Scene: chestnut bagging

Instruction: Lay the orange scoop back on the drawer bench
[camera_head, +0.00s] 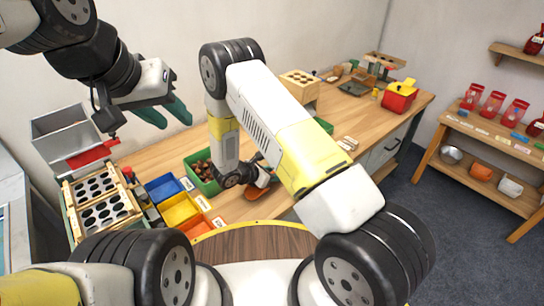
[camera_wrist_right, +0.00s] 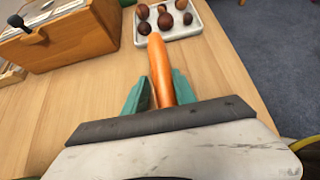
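The orange scoop (camera_wrist_right: 158,70) shows in the right wrist view as a narrow orange shaft between the two teal fingers of my right gripper (camera_wrist_right: 160,90). The fingers press close on both sides of it, and its near end is hidden by the gripper body. In the head view an orange part of the scoop (camera_head: 259,193) shows low over the drawer bench (camera_head: 345,118), under my right wrist. I cannot tell whether it touches the wood. My left gripper (camera_head: 163,113) is open and empty, raised above the bench's left part.
A green bin of chestnuts (camera_head: 189,165) stands left of my right gripper, with blue (camera_head: 160,188), yellow and orange bins nearby. The right wrist view shows a white tray (camera_wrist_right: 187,31) of chestnuts and a wooden box (camera_wrist_right: 75,45) ahead. A red container (camera_head: 398,100) stands far right.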

